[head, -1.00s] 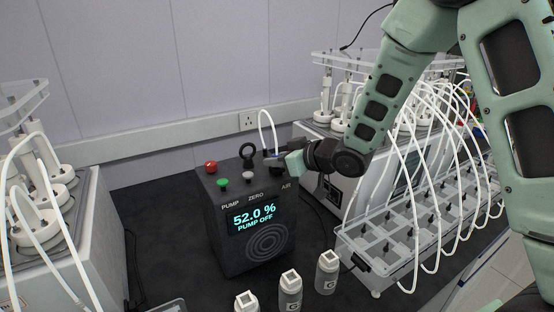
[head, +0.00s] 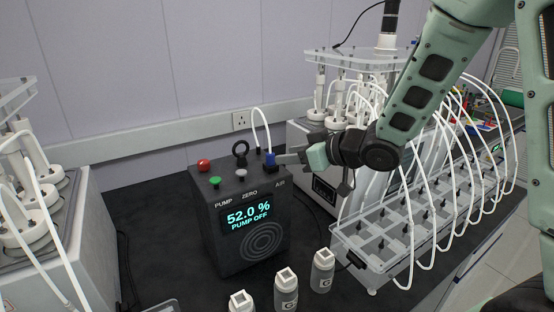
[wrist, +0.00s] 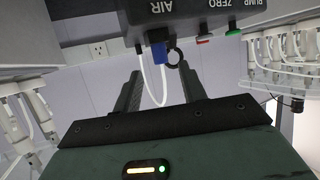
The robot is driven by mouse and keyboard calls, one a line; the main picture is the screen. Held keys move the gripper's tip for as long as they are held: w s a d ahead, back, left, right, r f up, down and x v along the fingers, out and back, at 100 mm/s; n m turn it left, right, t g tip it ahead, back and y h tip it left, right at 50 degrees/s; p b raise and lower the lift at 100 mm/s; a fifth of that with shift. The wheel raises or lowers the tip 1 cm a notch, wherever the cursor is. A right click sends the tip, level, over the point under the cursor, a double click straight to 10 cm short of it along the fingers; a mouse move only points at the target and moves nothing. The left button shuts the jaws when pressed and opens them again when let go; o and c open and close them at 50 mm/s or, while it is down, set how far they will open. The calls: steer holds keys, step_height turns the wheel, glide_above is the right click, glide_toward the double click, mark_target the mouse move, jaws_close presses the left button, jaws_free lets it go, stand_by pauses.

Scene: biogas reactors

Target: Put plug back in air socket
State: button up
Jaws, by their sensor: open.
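The blue plug (head: 270,160), with a white tube (head: 263,125), stands upright at the AIR spot on the dark pump box (head: 228,235). It looks seated in the air socket, which is hidden beneath it. My gripper (head: 283,158) is just right of the plug, fingers pointing at it. In the wrist view my gripper (wrist: 160,72) is open and empty, and the blue plug (wrist: 158,52) shows beyond the fingertips, apart from them. The display reads 52.0 % and PUMP OFF.
A black ring (head: 240,149), a red button (head: 204,165) and a green button (head: 215,182) sit on the box. Several bottles (head: 286,288) stand in front. A reactor rack with tubes (head: 400,235) is at right, another reactor unit (head: 40,240) at left.

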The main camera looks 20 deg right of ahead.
steer(key=v, duration=0.5)
steer(key=s+a+f+g+h, duration=0.5)
steer(key=s+a, duration=0.3)
steer(key=s+a+g+h, duration=0.1)
steer(key=s+a+g, duration=0.1)
steer(key=s, duration=0.7)
steer(key=s+a+f+n+g, duration=0.1)
steer(key=s+g, duration=0.3)
steer(key=s, duration=0.6)
steer(key=shift+a+f+h, duration=0.15)
steer(key=shift+a+h, duration=0.25)
steer(key=shift+a, duration=0.3)
